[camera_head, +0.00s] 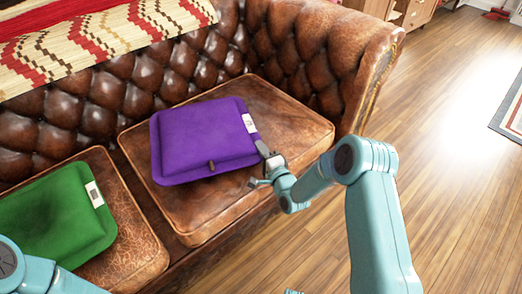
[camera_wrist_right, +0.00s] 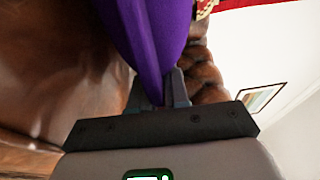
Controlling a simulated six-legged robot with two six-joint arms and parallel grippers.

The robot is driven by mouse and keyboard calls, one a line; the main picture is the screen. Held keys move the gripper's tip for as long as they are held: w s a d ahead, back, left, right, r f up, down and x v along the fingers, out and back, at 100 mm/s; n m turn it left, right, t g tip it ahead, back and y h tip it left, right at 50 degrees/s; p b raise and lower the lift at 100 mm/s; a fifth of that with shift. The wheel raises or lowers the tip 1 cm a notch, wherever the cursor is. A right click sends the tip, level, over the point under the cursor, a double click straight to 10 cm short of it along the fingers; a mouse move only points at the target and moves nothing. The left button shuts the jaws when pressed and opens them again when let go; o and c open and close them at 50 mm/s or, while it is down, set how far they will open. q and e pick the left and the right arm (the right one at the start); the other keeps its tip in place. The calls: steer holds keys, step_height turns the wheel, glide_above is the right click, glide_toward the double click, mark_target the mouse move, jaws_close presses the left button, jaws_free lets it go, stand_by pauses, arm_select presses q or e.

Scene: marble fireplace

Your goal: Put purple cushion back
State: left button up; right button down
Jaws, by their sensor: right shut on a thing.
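The purple cushion (camera_head: 203,138) lies on the right brown leather seat cushion (camera_head: 290,125) of the sofa, with a white tag at its right edge. My right gripper (camera_head: 266,160) is at the cushion's right edge, below the tag. In the right wrist view, the purple cushion (camera_wrist_right: 160,35) runs down between the two fingers of my right gripper (camera_wrist_right: 158,92), which is shut on it. Part of the fingers is hidden in the head view. My left arm shows only at the lower left, and its gripper is out of view.
A green cushion (camera_head: 55,215) lies on the left seat cushion (camera_head: 135,240). A patterned blanket (camera_head: 85,45) drapes over the tufted sofa back (camera_head: 130,85). The sofa arm (camera_head: 335,50) rises at the right. Open wooden floor (camera_head: 440,150) lies to the right.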

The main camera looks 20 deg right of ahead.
steer(key=c, duration=1.1)
jaws_free()
steer(key=shift+s+r+p, duration=0.15)
steer(key=shift+s+p, duration=0.1)
steer(key=shift+p, duration=0.1)
steer(key=s+d+p, duration=0.1)
steer(key=s+p, duration=0.1)
steer(key=s, duration=0.9)
steer(key=s+a+f+n+g+y, duration=0.1)
steer(key=s+a+f+n+g, duration=0.65)
steer(key=f, duration=0.25)
steer(key=s+a+f+n+g, duration=0.2)
steer(key=s+g, duration=0.3)
steer(key=s, duration=0.3)
steer(key=s+a+f+n+g+y, duration=0.1)
steer(key=s+a+f+n+g, duration=0.1)
steer(key=s+n+g, duration=0.3)
steer(key=s, duration=0.4)
steer(key=shift+s, duration=0.15)
steer(key=shift+a+r+n, duration=0.1)
steer(key=shift+n, duration=0.15)
